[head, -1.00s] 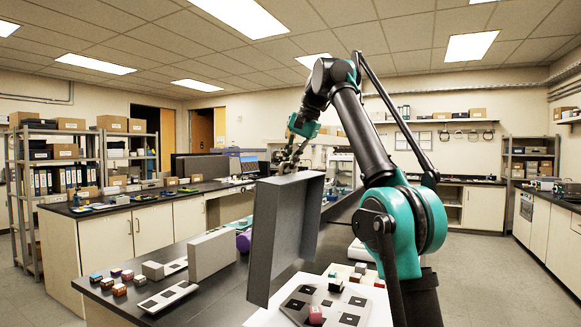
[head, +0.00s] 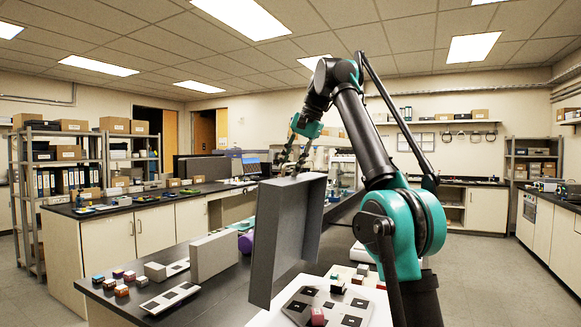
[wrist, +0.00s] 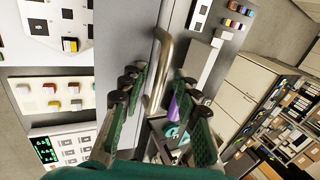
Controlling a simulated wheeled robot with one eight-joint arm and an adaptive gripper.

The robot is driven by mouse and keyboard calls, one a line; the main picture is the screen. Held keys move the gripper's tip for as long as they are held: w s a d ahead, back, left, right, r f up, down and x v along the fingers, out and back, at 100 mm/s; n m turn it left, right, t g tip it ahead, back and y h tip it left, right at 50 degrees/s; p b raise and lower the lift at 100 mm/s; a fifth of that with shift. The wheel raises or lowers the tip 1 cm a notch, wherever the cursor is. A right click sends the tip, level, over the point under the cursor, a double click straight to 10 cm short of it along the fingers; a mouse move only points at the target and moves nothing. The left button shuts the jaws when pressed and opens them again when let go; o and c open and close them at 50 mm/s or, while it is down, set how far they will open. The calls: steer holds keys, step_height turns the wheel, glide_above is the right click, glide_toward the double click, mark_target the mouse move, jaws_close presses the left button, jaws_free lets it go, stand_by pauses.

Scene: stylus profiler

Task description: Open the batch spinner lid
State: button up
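The batch spinner lid (head: 284,235) is a large grey, shallow box-like panel. It stands nearly upright in the middle of the head view, above the white bench top. In the wrist view a curved metal handle (wrist: 157,72) is on the grey panel. My gripper (head: 293,165) is just above and behind the lid's top edge in the head view. In the wrist view my gripper (wrist: 157,88) is open, with its green and black fingers apart on either side of the handle. I cannot tell whether a finger touches it. The handle is hidden in the head view.
A white plate with black squares (head: 328,307) lies just right of the lid. A smaller grey upright block (head: 214,255), a marked strip (head: 171,298) and several small coloured cubes (head: 121,290) are on the dark bench to the left. A purple object (wrist: 181,108) is beyond my fingers.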

steer(key=shift+d+r, duration=0.15)
steer(key=shift+r, duration=0.25)
steer(key=shift+s+d, duration=0.4)
steer(key=shift+d, duration=0.4)
steer(key=s+d, duration=0.4)
steer(key=d, duration=0.5)
steer(key=shift+d, duration=0.25)
steer(key=shift+c, duration=0.5)
